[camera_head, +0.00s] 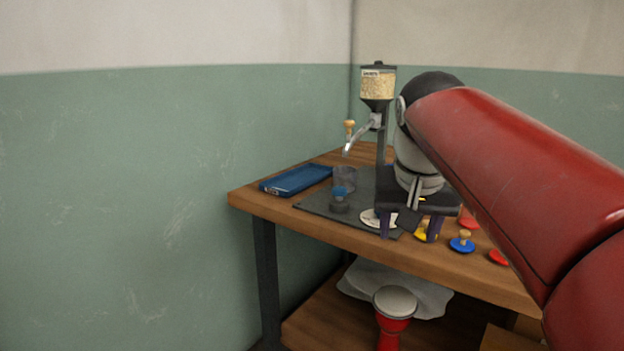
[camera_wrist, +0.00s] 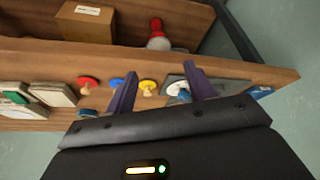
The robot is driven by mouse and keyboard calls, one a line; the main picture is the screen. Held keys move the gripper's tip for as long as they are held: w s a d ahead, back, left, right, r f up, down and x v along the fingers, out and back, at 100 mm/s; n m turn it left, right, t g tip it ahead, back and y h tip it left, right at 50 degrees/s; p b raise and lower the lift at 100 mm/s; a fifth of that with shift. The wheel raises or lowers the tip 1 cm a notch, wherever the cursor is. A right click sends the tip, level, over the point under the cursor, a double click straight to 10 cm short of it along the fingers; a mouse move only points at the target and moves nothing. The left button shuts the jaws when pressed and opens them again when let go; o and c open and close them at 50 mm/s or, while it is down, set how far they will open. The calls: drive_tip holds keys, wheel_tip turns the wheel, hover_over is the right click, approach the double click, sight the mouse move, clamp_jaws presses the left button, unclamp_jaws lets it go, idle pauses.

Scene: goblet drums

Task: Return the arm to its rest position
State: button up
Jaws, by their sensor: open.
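My gripper (camera_head: 409,237) hangs at the end of my red arm over the front of the wooden workbench (camera_head: 345,232), with its two dark purple fingers pointing down. The fingers stand apart and nothing is between them. In the wrist view my gripper (camera_wrist: 160,69) also shows spread, empty fingers, with a yellow knobbed piece (camera_wrist: 147,86) and a white disc (camera_wrist: 177,88) seen beyond them on the bench. I cannot tell the exact height above the bench. My arm hides much of the bench's right side in the head view.
A blue knobbed piece (camera_head: 462,244) lies right of my gripper. A red drum (camera_head: 393,328) and cardboard box (camera_wrist: 88,20) are below. Left floor space looks clear.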

drive_tip(key=s+f+n+t+y, duration=0.1)
drive_tip(key=s+f+n, duration=0.1)
drive_tip(key=s+f, duration=1.4)
wheel_tip(320, 180, down, 3)
drive_tip(key=shift+s+d, duration=0.15)
drive_tip(key=shift+d, duration=0.2)
